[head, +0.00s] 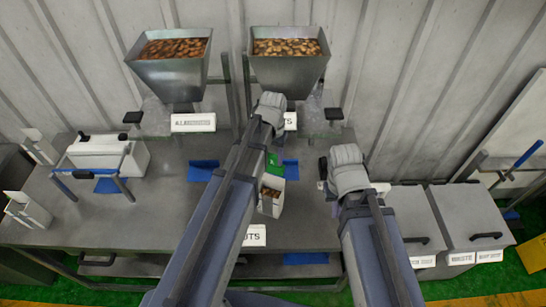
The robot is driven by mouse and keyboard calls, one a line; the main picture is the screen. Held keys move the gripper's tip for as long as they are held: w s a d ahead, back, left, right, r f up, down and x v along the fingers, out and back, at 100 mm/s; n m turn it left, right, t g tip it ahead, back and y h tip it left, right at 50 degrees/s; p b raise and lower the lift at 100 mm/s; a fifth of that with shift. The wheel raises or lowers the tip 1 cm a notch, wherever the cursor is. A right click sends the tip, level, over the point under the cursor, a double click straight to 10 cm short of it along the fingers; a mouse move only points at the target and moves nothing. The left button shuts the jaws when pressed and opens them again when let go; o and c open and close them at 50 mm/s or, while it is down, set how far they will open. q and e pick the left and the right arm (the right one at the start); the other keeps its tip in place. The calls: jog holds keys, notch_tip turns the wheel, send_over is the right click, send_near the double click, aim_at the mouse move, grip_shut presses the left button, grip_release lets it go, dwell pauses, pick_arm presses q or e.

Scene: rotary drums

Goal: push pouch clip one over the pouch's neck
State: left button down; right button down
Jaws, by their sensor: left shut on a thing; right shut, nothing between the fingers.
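The pouch (271,189) stands at the middle of the bench, pale with a green upper part and a window showing brown nuts. My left arm crosses in front of its left side and hides part of it. My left gripper (269,112) is above and behind the pouch's top in the picture. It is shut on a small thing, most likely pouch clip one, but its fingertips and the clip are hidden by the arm. Whether the clip is around the neck cannot be seen. My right gripper (328,176) is shut and empty, to the right of the pouch and apart from it.
Two metal hoppers of nuts (172,72) (290,68) stand at the back above labelled signs. A white box with a blue-grey frame (108,152) is at the left. Grey lidded bins (468,217) stand at the right. Bare bench (165,215) lies left of my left arm.

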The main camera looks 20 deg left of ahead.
aim_at(273, 166)
pick_arm(q)
jog(key=shift+f+b, duration=2.5)
jog(key=shift+f, duration=0.15)
jog(key=shift+c, duration=1.3)
grip_release()
jog(key=shift+r, duration=0.1)
notch_tip(273, 166, up, 8)
jog(key=p, duration=0.8)
jog(key=shift+f, duration=0.2)
